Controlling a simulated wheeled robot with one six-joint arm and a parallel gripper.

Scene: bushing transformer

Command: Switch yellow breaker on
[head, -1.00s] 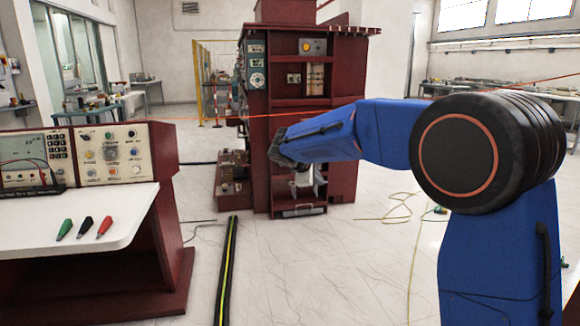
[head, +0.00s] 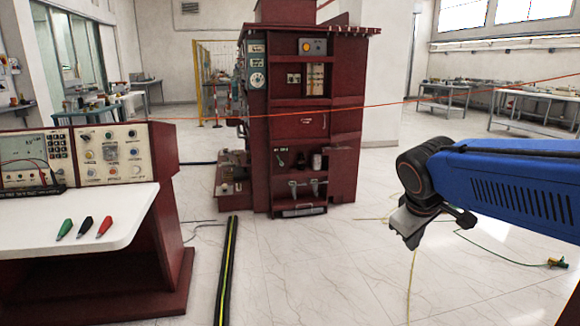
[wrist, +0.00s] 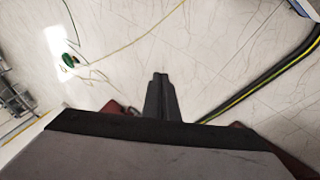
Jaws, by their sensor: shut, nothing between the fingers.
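A round yellow-orange control (head: 313,46) sits on a grey plate high on the dark red cabinet (head: 342,130). I cannot tell its switch position, or whether it is the yellow breaker. The red console (head: 158,165) at the left has a cream panel (head: 112,153) with several small knobs, too small to read. My gripper (head: 408,232) points down at the right of the head view, in front and right of the cabinet, well apart from it. In the wrist view my gripper (wrist: 160,76) shows its fingers together, empty, above the floor.
A white shelf (head: 120,205) holds green, black and red clips. A black cable strip with a yellow-green line (head: 228,270) crosses the floor. Thin yellow and green wires lie at the right. An orange-red line (head: 450,95) spans the room.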

